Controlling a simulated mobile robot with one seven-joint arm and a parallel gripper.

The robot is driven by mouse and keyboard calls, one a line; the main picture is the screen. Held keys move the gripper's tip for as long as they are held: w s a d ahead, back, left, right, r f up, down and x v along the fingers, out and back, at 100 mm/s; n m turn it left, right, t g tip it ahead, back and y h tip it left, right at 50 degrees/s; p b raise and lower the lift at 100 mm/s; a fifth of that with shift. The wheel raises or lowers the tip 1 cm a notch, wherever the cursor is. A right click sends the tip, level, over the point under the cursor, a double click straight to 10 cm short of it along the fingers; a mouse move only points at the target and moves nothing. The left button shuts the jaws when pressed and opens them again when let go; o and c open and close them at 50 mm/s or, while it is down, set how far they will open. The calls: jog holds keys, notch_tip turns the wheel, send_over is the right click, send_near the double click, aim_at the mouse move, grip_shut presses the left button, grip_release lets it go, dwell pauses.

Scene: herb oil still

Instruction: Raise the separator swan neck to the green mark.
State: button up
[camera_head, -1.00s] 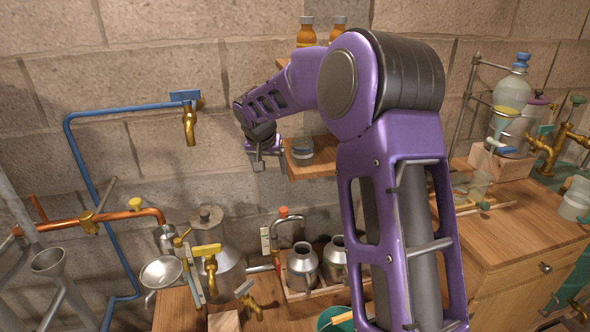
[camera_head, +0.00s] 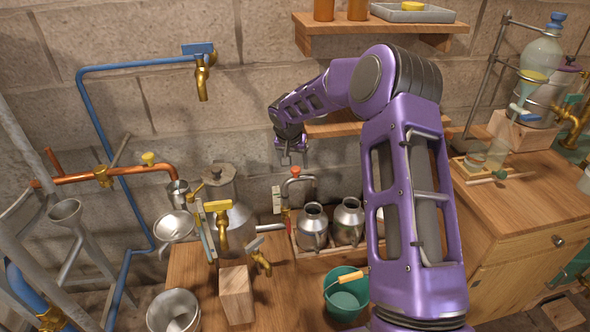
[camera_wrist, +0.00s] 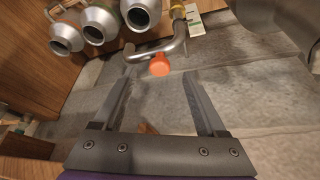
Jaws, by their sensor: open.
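The swan neck (camera_head: 300,182) is a bent grey metal pipe with an orange-red knob on top. It rises behind the row of metal cans in the head view. In the wrist view its pipe (camera_wrist: 178,48) and orange knob (camera_wrist: 160,66) lie just beyond my fingertips. A pale scale card (camera_head: 277,200) stands beside it; it also shows in the wrist view (camera_wrist: 195,22), with a small green patch. My gripper (camera_head: 290,160) is open and empty, just above the neck and apart from it. The neck's lower end is hard to make out.
Metal cans (camera_head: 313,222) stand in a wooden rack right of the neck. A large metal vessel (camera_head: 232,210) with a yellow tap stands to the left. A wooden shelf (camera_head: 345,126) is right of my gripper. A green bucket (camera_head: 346,298) is in front.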

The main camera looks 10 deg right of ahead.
aim_at(295, 169)
jog(key=shift+x, duration=2.1)
grip_shut()
jog(key=shift+r, duration=0.7)
grip_release()
